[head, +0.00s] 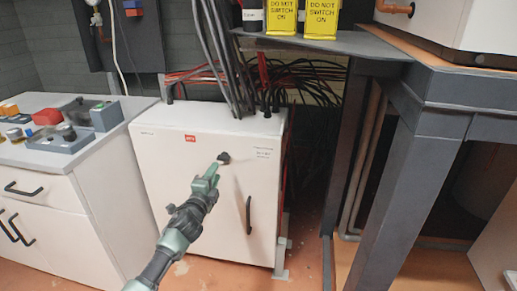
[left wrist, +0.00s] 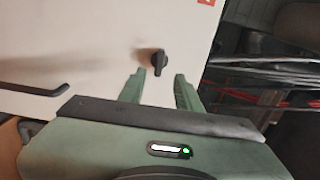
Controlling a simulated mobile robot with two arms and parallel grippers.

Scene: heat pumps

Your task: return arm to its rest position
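My left arm (head: 178,237) reaches up from the bottom of the head view towards a white cabinet (head: 165,170). My left gripper (head: 212,170) is in front of the cabinet door, just below and left of a black knob (head: 224,157). In the left wrist view the two green fingers of the gripper (left wrist: 160,75) are spread apart with nothing between them. The knob (left wrist: 160,62) shows just beyond the fingertips, apart from both fingers. My right gripper is in neither view.
The cabinet door has a black handle (head: 249,215). A white counter (head: 60,170) with tools and boxes stands at the left. Black cables (head: 222,60) run into the cabinet top. A dark metal frame (head: 385,200) stands at the right. Some orange floor (head: 305,235) is clear.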

